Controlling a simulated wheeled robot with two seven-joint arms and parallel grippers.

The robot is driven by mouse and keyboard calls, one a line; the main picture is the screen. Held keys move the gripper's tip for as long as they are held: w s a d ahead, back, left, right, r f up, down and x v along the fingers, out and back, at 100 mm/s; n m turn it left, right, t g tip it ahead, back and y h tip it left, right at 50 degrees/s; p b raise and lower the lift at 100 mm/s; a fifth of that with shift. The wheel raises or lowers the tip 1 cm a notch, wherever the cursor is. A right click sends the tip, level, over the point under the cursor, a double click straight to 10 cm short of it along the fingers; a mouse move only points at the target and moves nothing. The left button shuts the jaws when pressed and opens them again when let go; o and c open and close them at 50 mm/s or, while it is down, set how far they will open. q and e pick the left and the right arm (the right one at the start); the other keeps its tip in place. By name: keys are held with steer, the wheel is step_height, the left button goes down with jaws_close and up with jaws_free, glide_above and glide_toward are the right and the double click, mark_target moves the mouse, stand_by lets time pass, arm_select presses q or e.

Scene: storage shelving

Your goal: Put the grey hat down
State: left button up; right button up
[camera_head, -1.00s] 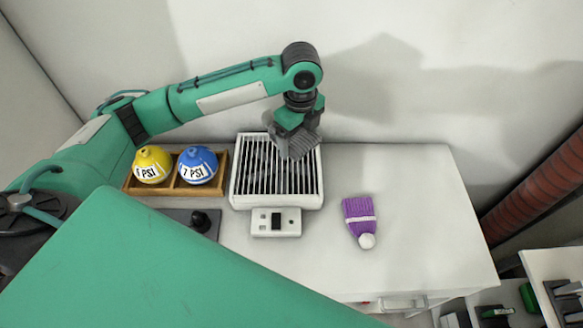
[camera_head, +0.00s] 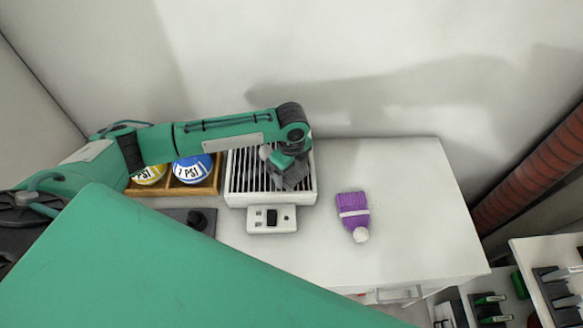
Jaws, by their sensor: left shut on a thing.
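My left gripper (camera_head: 283,165) is shut on the grey hat (camera_head: 292,179), which has a pale pompom. The gripper points down over the right half of a white slatted grille unit (camera_head: 243,180), and the hat is at or just above its dark bars. I cannot tell whether the hat touches the bars. The gripper and arm hide part of the hat. My right gripper is not in view.
A purple hat (camera_head: 351,211) with a white pompom lies on the white table (camera_head: 400,190) right of the grille. Clear table surrounds the purple hat.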

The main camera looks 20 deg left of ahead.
arm_select(q)
steer(key=shift+f, duration=0.1)
steer(key=o, duration=0.9)
step_height(320, 180, up, 12)
steer(key=shift+r+b, duration=0.2)
steer(key=shift+b, duration=0.7)
